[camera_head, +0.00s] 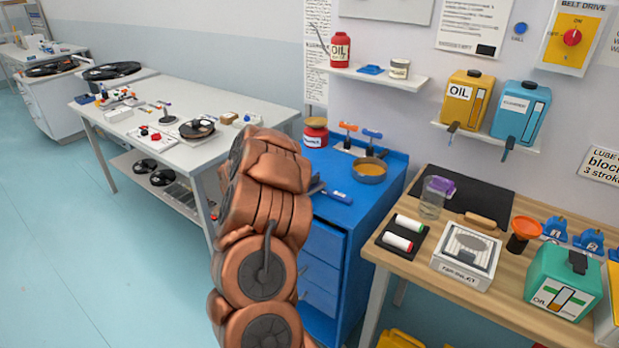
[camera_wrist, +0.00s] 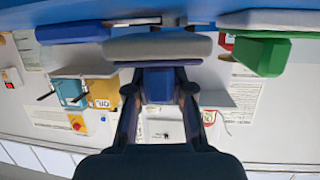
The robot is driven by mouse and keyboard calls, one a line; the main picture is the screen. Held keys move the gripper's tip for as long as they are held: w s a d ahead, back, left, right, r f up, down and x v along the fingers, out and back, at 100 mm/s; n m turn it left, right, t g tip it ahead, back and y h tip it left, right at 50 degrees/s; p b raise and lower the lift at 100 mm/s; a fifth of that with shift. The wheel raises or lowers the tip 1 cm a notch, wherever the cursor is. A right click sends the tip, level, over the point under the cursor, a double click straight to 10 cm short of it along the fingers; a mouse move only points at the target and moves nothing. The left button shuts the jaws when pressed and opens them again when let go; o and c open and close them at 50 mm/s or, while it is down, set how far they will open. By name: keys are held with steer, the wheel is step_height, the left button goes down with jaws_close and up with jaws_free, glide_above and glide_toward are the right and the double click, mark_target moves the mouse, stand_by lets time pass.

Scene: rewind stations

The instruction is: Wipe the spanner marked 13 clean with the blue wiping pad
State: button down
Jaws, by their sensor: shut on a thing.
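My gripper (camera_wrist: 159,91) is shut on the blue block of the wiping pad (camera_wrist: 158,83), which has a broad pale grey face. In the wrist view the pad is close to the blue work surface (camera_wrist: 15,45); I cannot tell whether it touches anything. A blue-handled tool (camera_wrist: 76,33), with grey metal beside it, lies at the left there. It seems to be the blue handle (camera_head: 336,195) on the blue cabinet in the head view. No 13 is readable, so I cannot confirm the spanner. My arm hides the gripper and pad in the head view.
A green block-like thing (camera_wrist: 258,55) and a pale grey bar (camera_wrist: 268,19) are at the right in the wrist view. On the blue cabinet (camera_head: 325,238) stand a pan (camera_head: 369,171) and a red jar (camera_head: 315,133). A crowded wooden bench (camera_head: 420,265) is at right.

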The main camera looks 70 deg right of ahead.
steer(key=shift+r+p, duration=2.45)
steer(key=shift+r, duration=0.75)
